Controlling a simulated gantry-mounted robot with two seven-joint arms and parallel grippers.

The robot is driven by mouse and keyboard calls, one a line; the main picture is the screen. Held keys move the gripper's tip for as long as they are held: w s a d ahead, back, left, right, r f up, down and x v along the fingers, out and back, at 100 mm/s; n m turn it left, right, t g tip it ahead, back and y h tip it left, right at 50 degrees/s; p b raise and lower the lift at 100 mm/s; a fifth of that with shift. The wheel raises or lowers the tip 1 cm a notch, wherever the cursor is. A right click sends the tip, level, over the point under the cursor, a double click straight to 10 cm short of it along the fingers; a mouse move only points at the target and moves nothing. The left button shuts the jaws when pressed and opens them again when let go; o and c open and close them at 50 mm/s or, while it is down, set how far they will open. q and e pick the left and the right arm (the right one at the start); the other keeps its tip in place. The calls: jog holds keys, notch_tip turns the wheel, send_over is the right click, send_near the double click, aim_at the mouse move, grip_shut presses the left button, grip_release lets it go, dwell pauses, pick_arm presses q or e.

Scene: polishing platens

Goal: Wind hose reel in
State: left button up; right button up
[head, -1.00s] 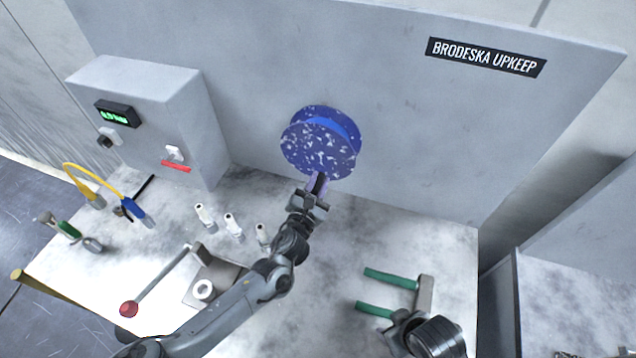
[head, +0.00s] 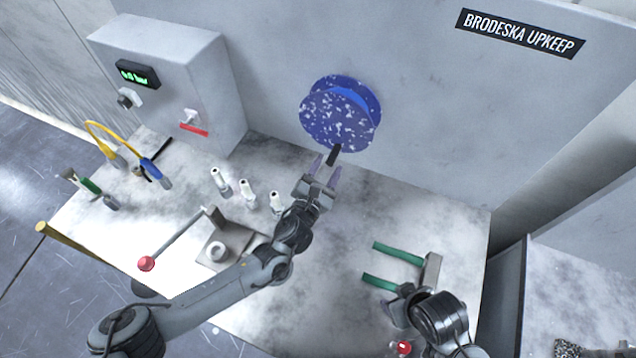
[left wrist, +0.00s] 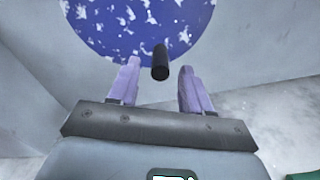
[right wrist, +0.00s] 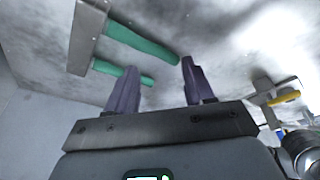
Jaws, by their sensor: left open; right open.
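The blue speckled hose reel (head: 338,116) is mounted on the grey back panel, and its disc fills the top of the left wrist view (left wrist: 130,25). A short black crank handle (left wrist: 160,62) sticks out from the lower part of the reel. My left gripper (head: 325,163) is open just below the reel. Its purple fingers (left wrist: 158,78) stand to either side of the handle in the left wrist view, with the handle between and a little beyond the tips. My right gripper (right wrist: 158,75) is open and empty over the front right of the bench.
Several white fittings (head: 247,188) stand left of my left gripper. A red-knobbed lever (head: 147,263), a yellow hose (head: 105,130) and a grey control box (head: 170,80) are further left.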

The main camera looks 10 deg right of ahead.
pick_arm(q)
jog(key=shift+v, duration=2.9)
